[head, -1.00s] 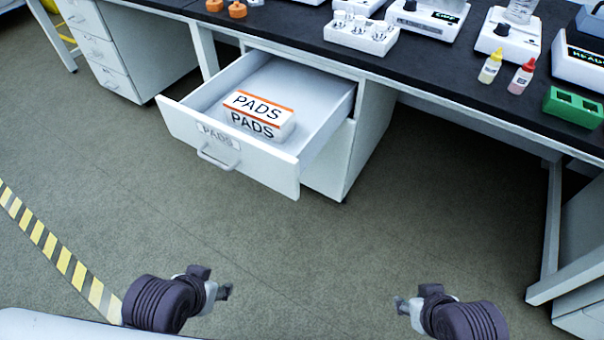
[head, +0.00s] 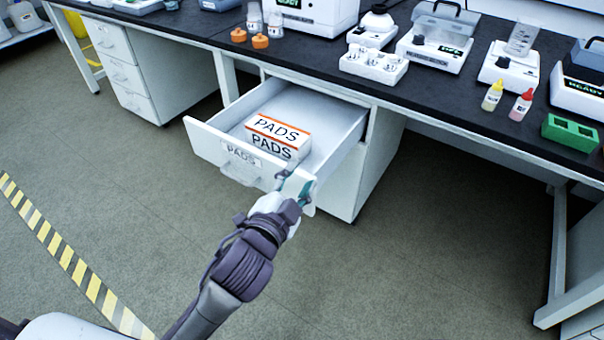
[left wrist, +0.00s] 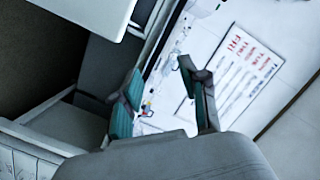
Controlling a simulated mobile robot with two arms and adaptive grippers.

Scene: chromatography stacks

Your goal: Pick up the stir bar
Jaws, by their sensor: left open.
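I cannot make out a stir bar in either view. My left gripper (head: 295,186) has teal fingers and is open, with nothing seen between them. In the head view it overlaps the right front corner of the open drawer (head: 208,142); whether it touches the drawer I cannot tell. Its two fingers also show apart in the left wrist view (left wrist: 160,70). A white and orange PADS box (head: 275,137) lies in the drawer. A clear beaker (head: 523,38) stands on a white device (head: 508,68) on the bench. My right gripper is out of view.
The black bench top (head: 440,90) holds a white block with several small items (head: 374,63), yellow-capped (head: 492,95) and red-capped (head: 521,105) bottles, and a green rack (head: 570,132). The drawer juts out over the floor. The floor in front (head: 400,260) is clear.

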